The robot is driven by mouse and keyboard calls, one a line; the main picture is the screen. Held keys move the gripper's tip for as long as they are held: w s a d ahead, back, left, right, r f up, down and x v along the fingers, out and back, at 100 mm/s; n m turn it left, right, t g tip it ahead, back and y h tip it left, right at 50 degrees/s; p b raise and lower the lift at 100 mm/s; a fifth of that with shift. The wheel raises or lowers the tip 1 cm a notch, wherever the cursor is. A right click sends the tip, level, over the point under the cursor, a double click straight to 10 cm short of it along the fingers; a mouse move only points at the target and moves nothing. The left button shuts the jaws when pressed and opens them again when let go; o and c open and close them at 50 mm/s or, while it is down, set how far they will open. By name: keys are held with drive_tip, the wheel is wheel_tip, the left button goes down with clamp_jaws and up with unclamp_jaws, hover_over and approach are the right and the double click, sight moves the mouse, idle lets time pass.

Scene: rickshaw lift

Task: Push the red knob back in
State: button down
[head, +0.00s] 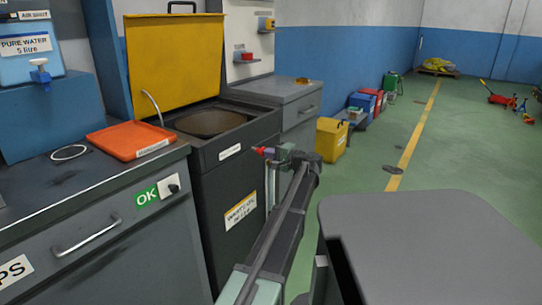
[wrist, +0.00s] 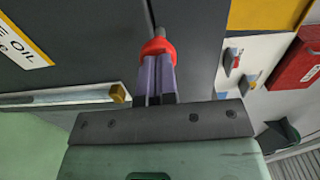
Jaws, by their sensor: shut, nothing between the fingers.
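The red knob (head: 259,151) shows in the head view at the front of the dark waste oil cabinet (head: 236,178), near its upper right edge. In the wrist view the red knob (wrist: 157,47) sits right at the tips of my gripper's fingers (wrist: 156,62). My gripper (head: 269,153) is shut, its two purple-grey fingers side by side, pointing at the knob. The fingertips appear to touch the knob or lie just behind it; the exact contact is hidden. How far the knob stands out from the cabinet I cannot tell.
A metal bar with a brass end (wrist: 118,93) runs left of the fingers in the wrist view. The cabinet's yellow lid (head: 172,62) stands open. An orange tray (head: 130,141) lies on the left bench. A yellow bin (head: 331,139) stands beyond my arm. The green floor at right is mostly free.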

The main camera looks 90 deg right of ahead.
drive_tip(key=shift+x, duration=1.7)
drive_tip(key=shift+r, duration=0.1)
drive_tip(key=shift+s, duration=0.1)
